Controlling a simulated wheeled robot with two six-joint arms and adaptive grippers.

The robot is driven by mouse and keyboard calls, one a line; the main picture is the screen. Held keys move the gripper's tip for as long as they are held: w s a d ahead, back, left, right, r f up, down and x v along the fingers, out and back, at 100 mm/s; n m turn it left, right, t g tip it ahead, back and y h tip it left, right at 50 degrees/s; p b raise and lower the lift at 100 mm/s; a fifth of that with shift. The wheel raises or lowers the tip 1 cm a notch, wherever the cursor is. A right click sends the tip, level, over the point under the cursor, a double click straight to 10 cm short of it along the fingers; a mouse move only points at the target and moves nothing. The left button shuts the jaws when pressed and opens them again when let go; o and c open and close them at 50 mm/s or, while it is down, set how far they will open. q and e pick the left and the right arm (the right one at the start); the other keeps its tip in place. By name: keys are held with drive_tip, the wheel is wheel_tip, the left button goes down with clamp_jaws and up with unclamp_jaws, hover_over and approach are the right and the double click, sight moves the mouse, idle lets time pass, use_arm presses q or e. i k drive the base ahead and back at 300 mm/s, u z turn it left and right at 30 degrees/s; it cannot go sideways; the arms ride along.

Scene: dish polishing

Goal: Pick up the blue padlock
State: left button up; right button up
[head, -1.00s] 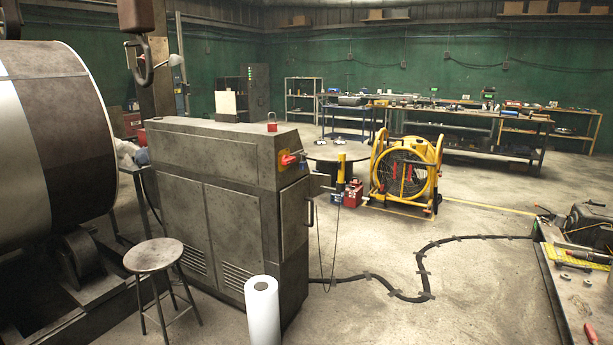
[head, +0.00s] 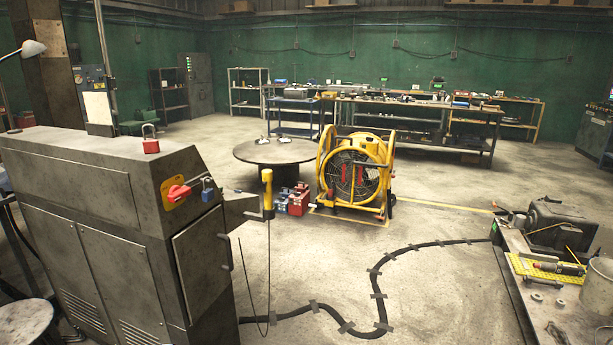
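In the head view a small blue padlock (head: 207,189) hangs at the upper right side of the grey machine cabinet (head: 110,215), just right of a red rotary switch (head: 179,193) on a yellow plate. A red padlock (head: 150,140) with its shackle up stands on top of the cabinet. Neither of my grippers is in view.
A round black table (head: 276,151) and a yellow fan (head: 355,175) stand behind the cabinet. A taped black cable (head: 379,290) runs across the floor. A workbench (head: 570,320) with tools is at right, a stool (head: 25,322) at lower left. Open floor lies between.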

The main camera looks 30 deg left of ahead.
sight(208, 194)
drive_tip(key=z, duration=0.2)
drive_tip(key=i, duration=1.9)
drive_tip(key=u, duration=0.35)
drive_tip(key=i, duration=1)
drive_tip(key=u, duration=1.6)
drive_tip(key=i, duration=1)
drive_tip(key=u, duration=0.95)
